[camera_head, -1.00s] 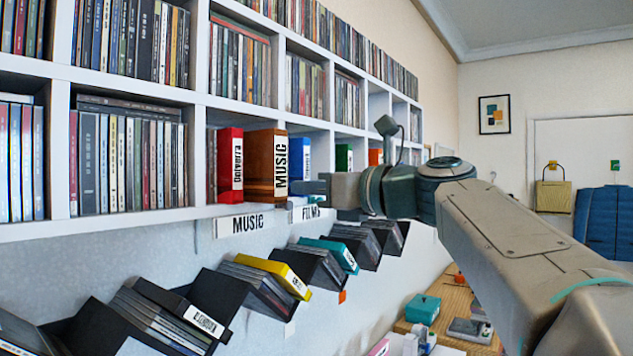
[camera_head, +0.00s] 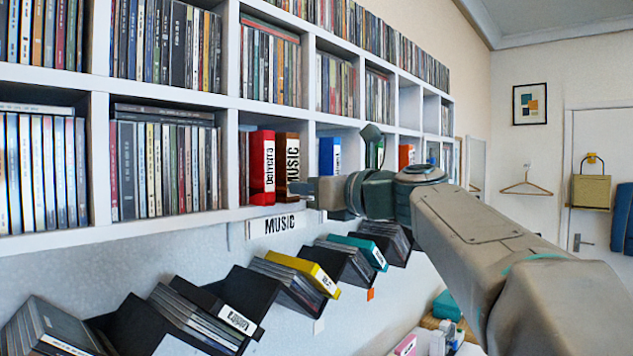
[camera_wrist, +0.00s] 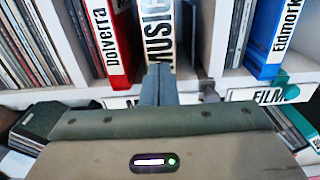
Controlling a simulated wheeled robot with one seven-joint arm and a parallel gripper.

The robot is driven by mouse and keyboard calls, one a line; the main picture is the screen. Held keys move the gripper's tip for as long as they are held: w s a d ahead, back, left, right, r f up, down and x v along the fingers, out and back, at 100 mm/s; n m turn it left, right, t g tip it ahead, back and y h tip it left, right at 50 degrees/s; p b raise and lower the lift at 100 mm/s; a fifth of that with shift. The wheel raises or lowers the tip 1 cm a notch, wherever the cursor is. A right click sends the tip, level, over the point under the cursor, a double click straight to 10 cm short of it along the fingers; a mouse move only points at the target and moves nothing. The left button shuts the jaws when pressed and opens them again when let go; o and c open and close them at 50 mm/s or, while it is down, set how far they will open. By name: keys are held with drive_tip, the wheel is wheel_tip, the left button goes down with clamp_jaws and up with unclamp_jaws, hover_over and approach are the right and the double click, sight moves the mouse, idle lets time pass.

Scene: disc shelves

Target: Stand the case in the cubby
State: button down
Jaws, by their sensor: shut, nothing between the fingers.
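A brown case (camera_head: 280,165) with a white MUSIC label stands upright in a lower-row cubby. It is right beside a red case (camera_head: 262,165) labelled Dolverra, which also stands upright. My gripper (camera_head: 303,187) is shut and empty at the front of that cubby, by the lower part of the brown case. In the wrist view my closed fingers (camera_wrist: 158,85) point at the base of the brown case's label (camera_wrist: 158,35). I cannot tell whether they touch it. The red case also shows there (camera_wrist: 108,40), left of my fingers.
A MUSIC tag (camera_head: 277,225) hangs under the shelf edge. A blue case (camera_head: 329,155) stands in the cubby to the right. Below are sloping black bins with a yellow case (camera_head: 305,270) and a teal case (camera_head: 360,248). Cubbies on the left are packed with discs.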

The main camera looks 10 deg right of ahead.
drive_tip(key=shift+w+a, duration=0.1)
idle(0.3)
drive_tip(key=b+v, duration=0.2)
drive_tip(key=v, duration=1.2)
drive_tip(key=s+a+f+n+g+h, duration=0.15)
drive_tip(key=f+n, duration=0.25)
drive_tip(key=f, duration=0.4)
drive_tip(key=s+a+f+n+g+h, duration=0.1)
drive_tip(key=a+f+n+g+h, duration=0.15)
drive_tip(key=f+n, duration=0.45)
drive_tip(key=s+a+f+n+g+h, duration=0.1)
drive_tip(key=a+f+n+g, duration=0.15)
drive_tip(key=f, duration=0.75)
drive_tip(key=s+f+n+g+h, duration=0.2)
drive_tip(key=s+f+n, duration=0.3)
drive_tip(key=f+n, duration=0.2)
drive_tip(key=s+d+f+n+g+h, duration=0.1)
drive_tip(key=s+f+n, duration=0.5)
drive_tip(key=f, duration=0.6)
drive_tip(key=n+g+h, duration=0.1)
drive_tip(key=n+h, duration=0.1)
drive_tip(key=shift+f+h, duration=0.25)
drive_tip(key=shift+h, duration=0.05)
